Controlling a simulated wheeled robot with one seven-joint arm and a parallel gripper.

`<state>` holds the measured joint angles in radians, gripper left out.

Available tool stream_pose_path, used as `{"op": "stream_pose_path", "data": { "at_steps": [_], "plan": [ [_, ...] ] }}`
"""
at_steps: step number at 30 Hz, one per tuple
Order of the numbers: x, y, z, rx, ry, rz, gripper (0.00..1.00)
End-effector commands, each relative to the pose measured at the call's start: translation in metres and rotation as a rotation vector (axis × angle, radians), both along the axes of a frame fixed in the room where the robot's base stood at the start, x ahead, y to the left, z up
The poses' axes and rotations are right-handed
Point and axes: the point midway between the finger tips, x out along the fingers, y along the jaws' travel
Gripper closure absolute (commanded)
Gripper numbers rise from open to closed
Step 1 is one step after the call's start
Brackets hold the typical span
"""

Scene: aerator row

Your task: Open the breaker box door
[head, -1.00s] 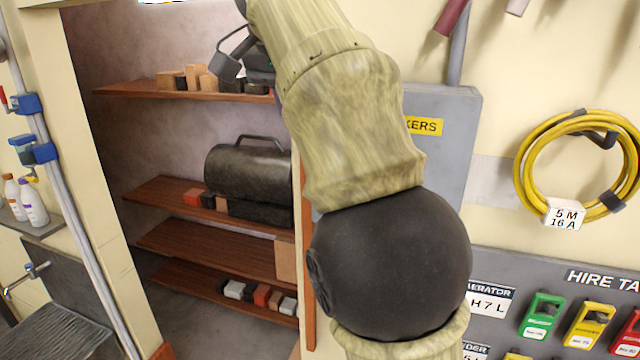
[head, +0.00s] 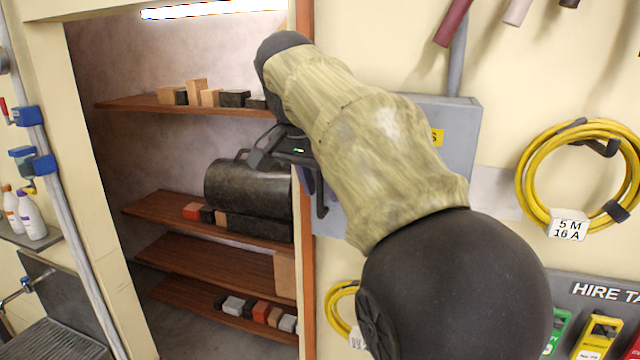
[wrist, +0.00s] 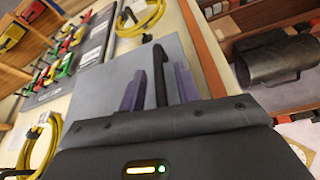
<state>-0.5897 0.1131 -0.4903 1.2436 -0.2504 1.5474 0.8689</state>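The grey breaker box (head: 463,125) is on the wall in the head view, largely hidden behind my arm; part of its yellow label shows. In the wrist view its flat grey door (wrist: 112,82) looks shut. A dark bar handle (wrist: 161,75) stands out at the door side near the wooden post. My gripper (wrist: 160,70) has its two purple fingers apart, one on each side of the handle, with visible gaps. In the head view my gripper (head: 318,185) is at the box's left edge. Whether the fingertips touch the door cannot be told.
A wooden post (head: 305,260) borders the box on the left, beside an alcove with shelves (head: 200,250) and a dark cylinder (head: 248,188). A yellow cable coil (head: 530,180) hangs to the right. A grey tag board (head: 600,290) is below right.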

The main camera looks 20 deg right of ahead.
Motion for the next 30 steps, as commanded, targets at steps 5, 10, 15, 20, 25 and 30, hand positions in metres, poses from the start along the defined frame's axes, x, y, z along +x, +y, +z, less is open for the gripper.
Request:
{"op": "stream_pose_path", "data": {
  "at_steps": [5, 10, 15, 20, 25, 30],
  "plan": [
    [0.001, 0.000, -0.002, 0.000, -0.001, 0.000, 0.67],
    [0.001, 0.000, -0.002, 0.001, -0.001, 0.000, 0.79],
    [0.000, 0.000, -0.001, 0.001, -0.001, 0.000, 1.00],
    [0.000, 0.000, -0.002, 0.000, 0.000, 0.001, 1.00],
    [-0.002, 0.002, -0.002, 0.001, -0.001, 0.016, 1.00],
    [-0.011, 0.009, -0.003, 0.002, -0.001, 0.068, 1.00]
  ]
}}
